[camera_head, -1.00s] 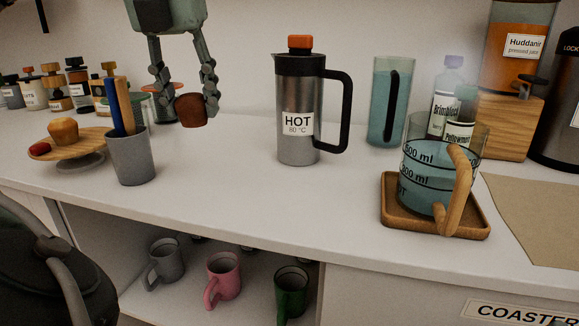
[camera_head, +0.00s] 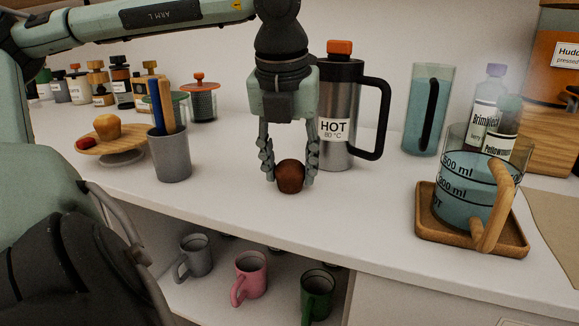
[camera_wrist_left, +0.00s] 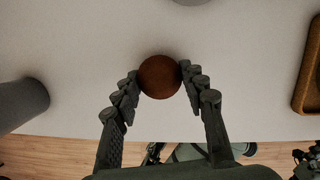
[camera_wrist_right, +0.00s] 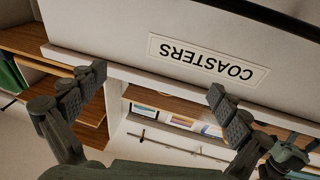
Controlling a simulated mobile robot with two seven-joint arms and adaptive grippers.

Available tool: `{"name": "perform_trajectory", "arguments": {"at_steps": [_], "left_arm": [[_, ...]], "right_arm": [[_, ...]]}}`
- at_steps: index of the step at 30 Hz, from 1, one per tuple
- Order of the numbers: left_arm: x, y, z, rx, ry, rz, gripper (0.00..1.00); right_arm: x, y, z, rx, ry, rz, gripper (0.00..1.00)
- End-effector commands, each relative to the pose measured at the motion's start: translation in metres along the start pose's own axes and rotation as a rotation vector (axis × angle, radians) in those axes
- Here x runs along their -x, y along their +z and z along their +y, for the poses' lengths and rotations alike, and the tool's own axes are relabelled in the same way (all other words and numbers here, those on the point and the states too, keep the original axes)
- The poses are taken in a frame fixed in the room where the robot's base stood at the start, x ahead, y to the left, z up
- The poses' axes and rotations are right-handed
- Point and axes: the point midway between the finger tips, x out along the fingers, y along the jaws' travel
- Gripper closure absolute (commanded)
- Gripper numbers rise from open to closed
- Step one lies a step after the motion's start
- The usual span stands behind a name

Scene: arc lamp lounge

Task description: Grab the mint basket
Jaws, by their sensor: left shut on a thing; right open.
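I make out no mint basket in any view. My left gripper (camera_head: 289,180) is shut on a round brown ball-like thing (camera_head: 291,177), in front of the HOT flask on the white counter. The left wrist view shows the brown thing (camera_wrist_left: 160,77) between the fingertips. I cannot tell whether it touches the counter. My right gripper (camera_wrist_right: 155,83) is open and empty in the right wrist view, by a cabinet front labelled COASTERS (camera_wrist_right: 208,59). It is out of the head view.
A grey cup (camera_head: 170,155) with blue and wooden handles and a cake stand (camera_head: 120,157) stand left. The HOT flask (camera_head: 338,100) stands behind my left gripper. A wooden tray (camera_head: 432,237) with a jug (camera_head: 465,210) is right. Mugs (camera_head: 250,275) sit on the lower shelf.

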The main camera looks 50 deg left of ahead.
Motion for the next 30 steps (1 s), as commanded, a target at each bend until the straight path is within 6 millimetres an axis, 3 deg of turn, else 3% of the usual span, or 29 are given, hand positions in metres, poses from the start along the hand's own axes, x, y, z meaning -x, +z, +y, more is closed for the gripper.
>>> {"name": "perform_trajectory", "arguments": {"at_steps": [18,19,21,24,30], "left_arm": [[-0.002,0.000,0.000,0.001,0.001,0.000,0.85],[-0.002,0.000,0.000,0.001,0.001,0.000,0.55],[-0.002,0.000,0.000,0.001,0.001,0.000,0.46],[-0.002,0.000,0.000,0.001,0.001,0.000,0.38],[-0.002,0.000,0.000,0.001,0.001,0.000,0.38]], "right_arm": [[0.000,-0.012,-0.003,-0.007,-0.007,0.062,0.00],[0.000,-0.013,-0.004,-0.007,-0.007,0.066,0.00],[0.000,-0.013,-0.004,-0.007,-0.008,0.066,0.00],[0.000,-0.013,-0.004,-0.008,-0.008,0.065,0.00],[0.000,-0.013,-0.003,-0.008,-0.007,0.063,0.00]]}}
